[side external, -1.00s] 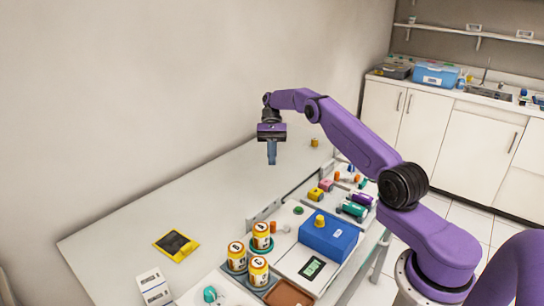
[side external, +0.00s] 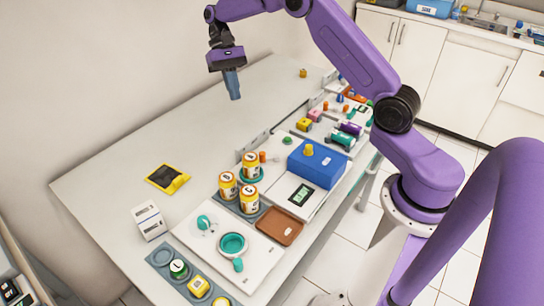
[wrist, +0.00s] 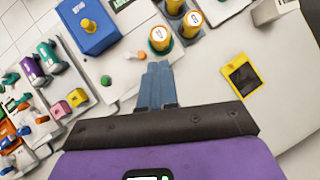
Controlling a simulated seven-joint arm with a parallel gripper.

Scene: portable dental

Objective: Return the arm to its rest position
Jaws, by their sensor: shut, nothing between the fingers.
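My gripper (side external: 234,97) is shut and empty. It hangs from my purple arm above the bare back part of the white table (side external: 110,185) in the side external view. In the wrist view my shut gripper (wrist: 160,68) points toward a small white piece and the labelled jars (wrist: 190,20), apart from them. The fingers look pressed together with nothing between them.
A blue box (side external: 318,163) with a yellow knob, a brown tray (side external: 279,226), labelled jars (side external: 249,199) and a yellow-framed black pad (side external: 167,178) sit on the table. Small coloured parts lie toward the far right. The table's back left is clear.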

